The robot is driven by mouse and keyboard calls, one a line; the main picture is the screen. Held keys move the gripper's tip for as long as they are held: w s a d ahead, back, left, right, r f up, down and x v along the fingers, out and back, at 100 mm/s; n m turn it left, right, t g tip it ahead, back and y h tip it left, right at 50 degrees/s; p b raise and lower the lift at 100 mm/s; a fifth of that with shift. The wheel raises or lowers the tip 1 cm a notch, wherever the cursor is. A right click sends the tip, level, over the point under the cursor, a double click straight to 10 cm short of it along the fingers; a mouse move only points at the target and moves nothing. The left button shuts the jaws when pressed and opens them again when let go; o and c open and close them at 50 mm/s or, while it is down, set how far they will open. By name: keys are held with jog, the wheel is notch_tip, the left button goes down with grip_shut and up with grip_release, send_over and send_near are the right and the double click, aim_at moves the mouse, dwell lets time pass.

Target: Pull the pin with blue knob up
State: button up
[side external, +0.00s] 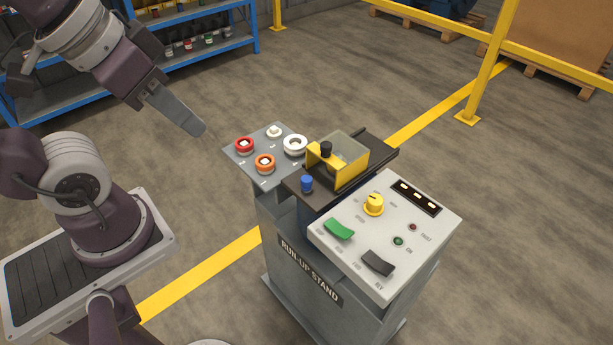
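The blue knob (307,183) stands upright on a dark plate at the near left corner of the middle section of the run-up stand (310,270). Its pin below the knob is not clearly visible. My gripper (198,129) is up and to the left of the knob, in the air beyond the stand's left edge. It points down and to the right and is well apart from the knob. Its fingers look like one grey shape from this side, so I cannot tell whether they are open.
Beside the blue knob is a yellow guard (322,168) with a clear cover and a black knob (326,149). The left panel carries red (244,146), orange (265,164) and white buttons. The right panel has a yellow dial (373,204) and green (339,229) and black rockers.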

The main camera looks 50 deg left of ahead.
jog(key=o, duration=0.5)
jog(key=shift+n+g, duration=0.4)
jog(key=shift+g, duration=0.4)
jog(key=w, duration=0.4)
jog(key=w+f, duration=0.1)
jog(key=w, duration=0.1)
jog(key=shift+w, duration=0.2)
jog(key=n+g, duration=0.2)
jog(key=g, duration=0.2)
send_over(307, 178)
jog(key=f, duration=1.5)
jog(key=shift+s+f, duration=0.2)
notch_tip(307, 178, down, 7)
jog(key=shift+w+f, duration=0.1)
jog(key=shift+w, duration=0.05)
jog(key=shift+f, duration=0.55)
grip_shut()
